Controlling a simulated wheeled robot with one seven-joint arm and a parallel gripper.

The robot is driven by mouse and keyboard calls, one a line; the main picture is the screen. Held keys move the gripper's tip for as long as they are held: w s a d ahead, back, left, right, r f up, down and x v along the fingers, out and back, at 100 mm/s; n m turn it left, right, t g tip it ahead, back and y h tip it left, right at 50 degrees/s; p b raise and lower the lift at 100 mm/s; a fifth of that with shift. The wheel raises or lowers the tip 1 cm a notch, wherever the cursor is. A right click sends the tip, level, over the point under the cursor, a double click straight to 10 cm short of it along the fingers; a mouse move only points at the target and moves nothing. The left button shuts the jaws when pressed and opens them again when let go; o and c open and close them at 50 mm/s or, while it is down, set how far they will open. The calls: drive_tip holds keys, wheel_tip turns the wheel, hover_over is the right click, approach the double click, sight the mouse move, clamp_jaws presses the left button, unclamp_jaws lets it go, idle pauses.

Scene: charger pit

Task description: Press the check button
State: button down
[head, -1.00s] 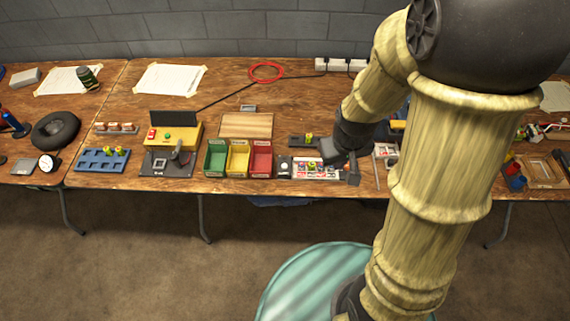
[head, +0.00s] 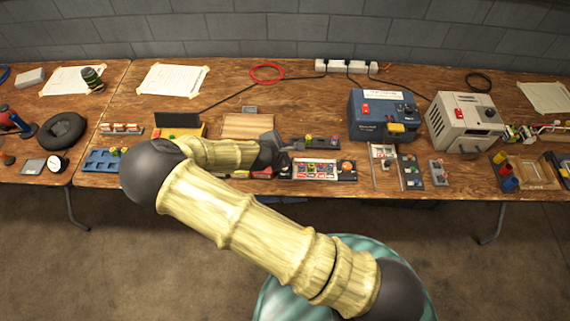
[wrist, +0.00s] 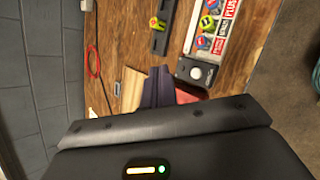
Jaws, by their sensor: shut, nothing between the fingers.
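My gripper (head: 284,148) is shut and empty, above the bench near the coloured bins. Its dark fingers (wrist: 158,85) show in the wrist view. A small black box with a round white button (wrist: 195,72) lies just right of the fingers there, its label unreadable; the fingers look apart from it. An orange dome (head: 347,166) is at the right end of the battery panel (head: 318,178). A yellow tester (head: 191,131) is mostly behind my arm. I cannot read which button is marked check.
A wooden board (head: 246,125) lies behind the bins, which my arm mostly covers. A dark holder strip (head: 325,143) lies behind the panel. A blue machine (head: 375,115) and a grey machine (head: 465,122) stand to the right. A red cable loop (head: 266,72) lies at the back.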

drive_tip(key=shift+w+a, duration=0.1)
drive_tip(key=shift+a, duration=0.1)
wheel_tip(320, 180, down, 9)
drive_tip(key=b, duration=0.6)
drive_tip(key=shift+r+b, duration=0.1)
drive_tip(key=shift+b, duration=0.3)
idle(0.5)
idle(0.6)
idle(0.7)
drive_tip(key=shift+f, duration=0.4)
